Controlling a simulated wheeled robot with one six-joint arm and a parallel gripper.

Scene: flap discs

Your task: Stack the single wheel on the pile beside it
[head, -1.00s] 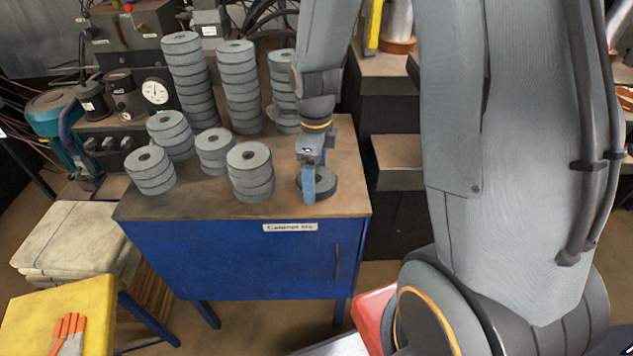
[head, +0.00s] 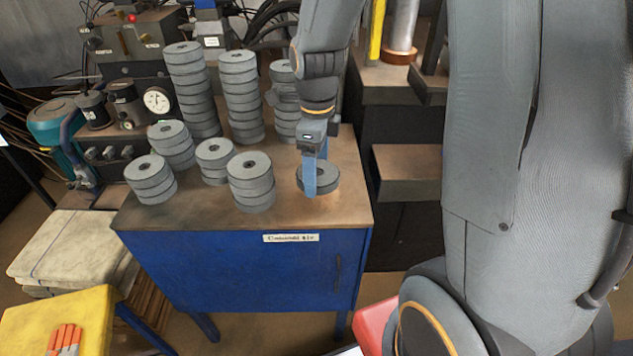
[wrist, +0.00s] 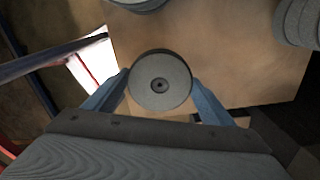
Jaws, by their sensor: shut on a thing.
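The single wheel, a dark grey flap disc (head: 327,177) with a centre hole, is between the fingers of my gripper (head: 315,179) near the cabinet's right front corner. It also shows in the wrist view (wrist: 160,85), face up, with a blue finger on each side. My gripper is shut on it and appears to hold it level, slightly above the top. The nearest pile of grey discs (head: 250,180) stands just left of the wheel, apart from it. One finger partly hides the wheel in the head view.
The blue cabinet (head: 250,268) has a brown top. Shorter piles (head: 150,180), (head: 214,160), (head: 172,145) stand to the left. Tall piles (head: 193,90), (head: 240,95), (head: 284,110) stand behind. Bare top lies around the wheel. A gauge machine (head: 130,95) is at the back left.

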